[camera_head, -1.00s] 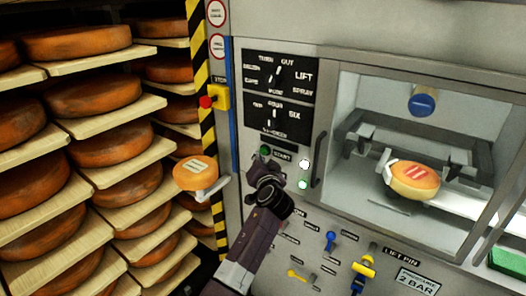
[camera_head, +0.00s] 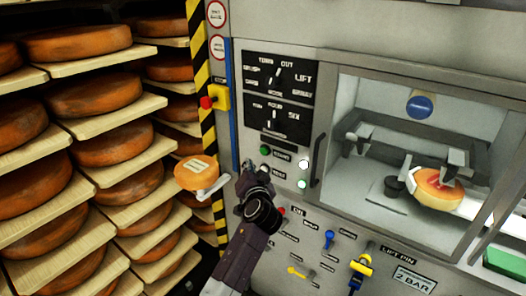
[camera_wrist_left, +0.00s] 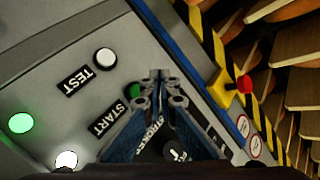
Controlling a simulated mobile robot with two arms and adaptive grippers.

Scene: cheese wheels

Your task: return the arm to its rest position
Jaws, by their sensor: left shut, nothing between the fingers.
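My left gripper (camera_head: 248,168) is in front of the machine's control panel, just below the green START button (camera_head: 265,151). In the left wrist view my left gripper (camera_wrist_left: 160,80) has its fingers together with nothing between them. In that view a white button (camera_wrist_left: 105,57) beside the TEST label is clear of the gripper. The left arm comes up from the bottom of the head view. The right gripper is not in view.
Shelves of orange cheese wheels (camera_head: 95,95) fill the left. A glazed chamber (camera_head: 400,140) at right holds a cheese wheel (camera_head: 437,192).

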